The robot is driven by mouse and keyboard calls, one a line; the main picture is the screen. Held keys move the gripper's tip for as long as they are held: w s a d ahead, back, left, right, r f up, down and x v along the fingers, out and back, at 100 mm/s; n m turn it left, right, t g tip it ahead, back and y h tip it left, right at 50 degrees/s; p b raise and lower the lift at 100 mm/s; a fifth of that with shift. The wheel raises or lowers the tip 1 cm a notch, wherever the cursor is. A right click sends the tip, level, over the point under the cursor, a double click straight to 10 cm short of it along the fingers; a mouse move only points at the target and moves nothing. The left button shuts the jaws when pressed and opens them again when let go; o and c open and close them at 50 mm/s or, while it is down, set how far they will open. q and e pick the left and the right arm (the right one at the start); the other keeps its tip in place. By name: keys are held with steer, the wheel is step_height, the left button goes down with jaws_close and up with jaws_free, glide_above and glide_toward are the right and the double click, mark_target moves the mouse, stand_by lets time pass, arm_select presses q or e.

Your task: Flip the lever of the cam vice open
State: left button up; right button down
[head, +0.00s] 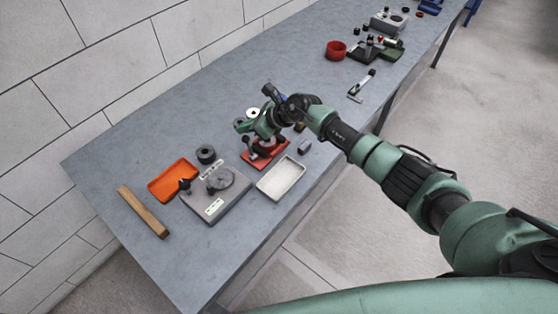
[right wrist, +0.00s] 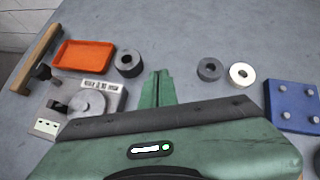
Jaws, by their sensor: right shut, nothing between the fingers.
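My right gripper (head: 262,134) is above the middle of the bench, directly over a red-based device (head: 279,149) with dark and metal parts. This device may be the cam vice, but the gripper covers much of it, and its lever cannot be made out clearly. In the right wrist view the green fingers (right wrist: 157,90) are together with nothing between them. The red device is not visible there, hidden behind the gripper body. I cannot tell whether the gripper touches it. My left gripper is not in view.
A pale tray (head: 281,178), a grey plate with a round disc (head: 207,210), an orange tray (head: 172,180), a dark ring (head: 206,154) and a wooden bar (head: 142,211) surround the device. A blue block (right wrist: 293,105) is nearby. A red bowl (head: 336,50) stands farther along.

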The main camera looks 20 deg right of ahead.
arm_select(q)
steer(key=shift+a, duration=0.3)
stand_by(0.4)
